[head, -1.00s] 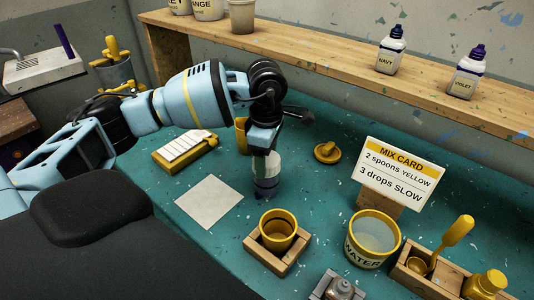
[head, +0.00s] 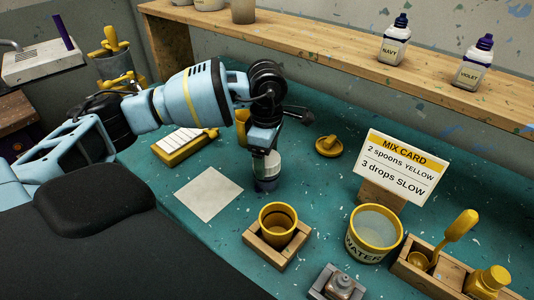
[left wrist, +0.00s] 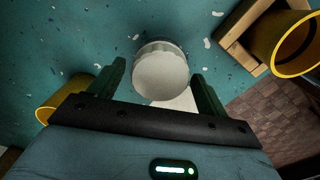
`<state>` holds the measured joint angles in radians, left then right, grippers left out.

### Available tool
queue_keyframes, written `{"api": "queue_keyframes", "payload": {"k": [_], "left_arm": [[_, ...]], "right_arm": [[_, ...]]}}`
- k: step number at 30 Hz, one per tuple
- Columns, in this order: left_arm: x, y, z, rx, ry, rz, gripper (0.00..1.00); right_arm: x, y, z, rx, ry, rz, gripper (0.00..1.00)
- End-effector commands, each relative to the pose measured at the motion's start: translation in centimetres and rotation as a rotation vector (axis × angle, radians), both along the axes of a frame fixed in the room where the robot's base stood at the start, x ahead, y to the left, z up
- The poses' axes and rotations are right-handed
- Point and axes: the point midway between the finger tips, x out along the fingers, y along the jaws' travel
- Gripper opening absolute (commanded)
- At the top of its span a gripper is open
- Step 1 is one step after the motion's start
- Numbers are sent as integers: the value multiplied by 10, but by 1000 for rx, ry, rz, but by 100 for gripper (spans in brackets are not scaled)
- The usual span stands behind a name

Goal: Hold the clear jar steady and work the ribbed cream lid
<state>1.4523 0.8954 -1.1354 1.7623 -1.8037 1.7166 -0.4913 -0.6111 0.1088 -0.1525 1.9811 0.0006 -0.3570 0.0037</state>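The clear jar (head: 266,183) stands upright on the teal bench, with something dark low inside it. Its pale cream lid (left wrist: 160,72) shows from above in the left wrist view, round with a ribbed edge. My left gripper (head: 264,152) is over the jar, and its fingers partly cover the lid and upper jar in the head view. In the left wrist view its two fingers (left wrist: 162,85) are apart, one on each side of the lid, with gaps visible. I cannot tell whether the fingertips reach down to the lid's height. My right gripper is not in view.
A paper sheet (head: 209,194) lies left of the jar. A yellow cup (head: 278,226) in a wooden holder stands in front. A water tub (head: 373,234) and mix card (head: 402,166) stand right. A yellow knobbed piece (head: 328,147) lies behind right.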

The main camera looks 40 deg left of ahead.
Motion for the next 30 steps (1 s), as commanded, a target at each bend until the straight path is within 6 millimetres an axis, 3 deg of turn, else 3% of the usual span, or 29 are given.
{"api": "queue_keyframes", "payload": {"k": [3, 13, 24, 30], "left_arm": [[0, 0, 0, 0, 0, 0, 91], [0, 0, 0, 0, 0, 0, 91], [0, 0, 55, 0, -2, -1, 91], [0, 0, 75, 0, 0, 0, 91]], "right_arm": [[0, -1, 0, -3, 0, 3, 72], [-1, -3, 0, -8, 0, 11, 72], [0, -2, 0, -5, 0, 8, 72], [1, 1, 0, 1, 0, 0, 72]]}}
